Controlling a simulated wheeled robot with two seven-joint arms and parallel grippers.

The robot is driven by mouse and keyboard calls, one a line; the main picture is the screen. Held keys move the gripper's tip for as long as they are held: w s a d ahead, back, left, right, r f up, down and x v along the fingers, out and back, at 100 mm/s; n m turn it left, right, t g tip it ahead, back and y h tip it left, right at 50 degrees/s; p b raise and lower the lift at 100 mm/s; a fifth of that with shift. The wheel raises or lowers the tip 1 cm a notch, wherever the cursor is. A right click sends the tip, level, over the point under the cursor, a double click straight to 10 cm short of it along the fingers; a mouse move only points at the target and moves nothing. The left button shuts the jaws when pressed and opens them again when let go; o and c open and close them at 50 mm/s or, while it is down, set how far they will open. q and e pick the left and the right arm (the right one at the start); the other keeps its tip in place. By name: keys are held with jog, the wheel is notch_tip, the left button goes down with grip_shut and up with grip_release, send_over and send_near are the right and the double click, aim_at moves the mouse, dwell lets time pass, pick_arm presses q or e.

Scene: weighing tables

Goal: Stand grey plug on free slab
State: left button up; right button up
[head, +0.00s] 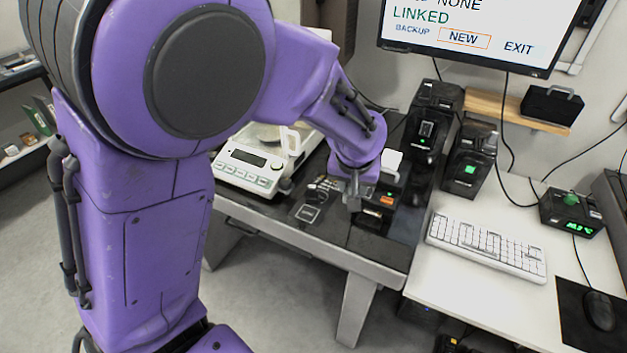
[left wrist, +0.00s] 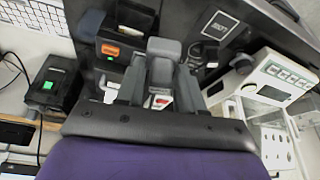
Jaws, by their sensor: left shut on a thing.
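My left gripper (head: 353,198) is over the dark top of the weighing table (head: 335,238), left of the printer with an orange button (head: 386,200). In the left wrist view the left gripper (left wrist: 163,66) is shut on the grey plug (left wrist: 165,47), whose blocky end shows beyond the fingers. The gripper hides the rest of the plug. I cannot tell whether the plug touches the table. My right gripper is not in view.
A white balance (head: 249,167) stands left of the gripper on the dark top. Tall black devices (head: 431,120) stand behind. A white keyboard (head: 487,246) lies on the white table to the right. Bare dark top lies in front of the gripper.

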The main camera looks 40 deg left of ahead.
pick_arm(q)
jog(key=w+a+f, duration=0.2)
jog(key=w+a, duration=0.1)
jog(key=w+a+f+n+p, duration=0.1)
jog(key=w+a+f, duration=0.2)
jog(key=w, duration=0.1)
jog(key=w+a+f+n+y+p, duration=0.1)
jog(key=w+a+f, duration=0.2)
jog(key=w, duration=0.1)
jog(key=shift+a, duration=0.1)
notch_tip(320, 180, down, 3)
jog(key=shift+w+r+p, duration=0.1)
jog(key=shift+r+p, duration=0.05)
jog(key=shift+p, duration=0.6)
jog(key=shift+f, duration=0.35)
jog(key=shift+f, duration=0.1)
jog(key=o, duration=0.8)
jog(key=shift+c, duration=0.2)
